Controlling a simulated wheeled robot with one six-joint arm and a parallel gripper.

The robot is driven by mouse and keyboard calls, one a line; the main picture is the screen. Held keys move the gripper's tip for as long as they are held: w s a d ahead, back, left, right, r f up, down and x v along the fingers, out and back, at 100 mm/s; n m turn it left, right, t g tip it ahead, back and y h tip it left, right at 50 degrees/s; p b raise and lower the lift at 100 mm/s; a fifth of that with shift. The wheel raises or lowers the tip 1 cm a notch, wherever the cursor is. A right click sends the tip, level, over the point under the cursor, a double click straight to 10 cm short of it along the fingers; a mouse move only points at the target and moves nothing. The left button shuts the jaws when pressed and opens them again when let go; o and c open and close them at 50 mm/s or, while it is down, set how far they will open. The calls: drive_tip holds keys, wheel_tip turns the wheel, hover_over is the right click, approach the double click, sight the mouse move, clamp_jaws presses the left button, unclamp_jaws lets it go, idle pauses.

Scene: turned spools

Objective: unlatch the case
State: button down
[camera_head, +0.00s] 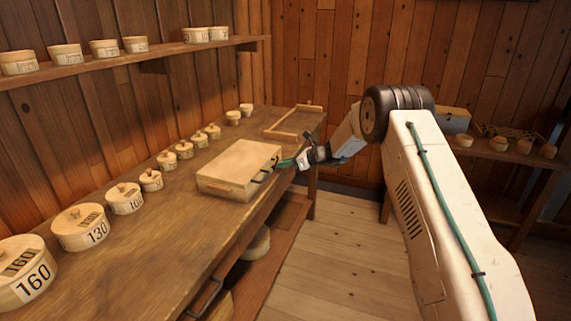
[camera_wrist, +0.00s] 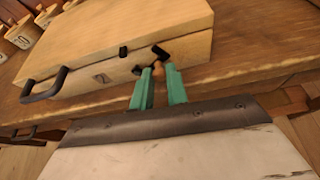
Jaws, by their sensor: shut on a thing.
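The case (camera_head: 238,165) is a pale wooden box with its lid down, lying on the workbench near the front edge. In the wrist view the case (camera_wrist: 120,45) shows its front side with a dark handle (camera_wrist: 45,86) at the left. My gripper (camera_wrist: 159,75) has green fingers, close together and shut on this latch. In the head view my gripper (camera_head: 287,163) is at the right side of the case. The fingertips partly hide the latch.
The workbench (camera_head: 150,235) holds a row of round labelled boxes (camera_head: 125,198) along the wall behind the case. A wooden frame (camera_head: 290,122) lies at the bench's far end. A shelf (camera_head: 150,58) with more round boxes hangs above. The floor (camera_head: 350,235) at right is clear.

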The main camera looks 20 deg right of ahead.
drive_tip(key=c, duration=1.4)
unclamp_jaws()
drive_tip(key=shift+v, duration=3.95)
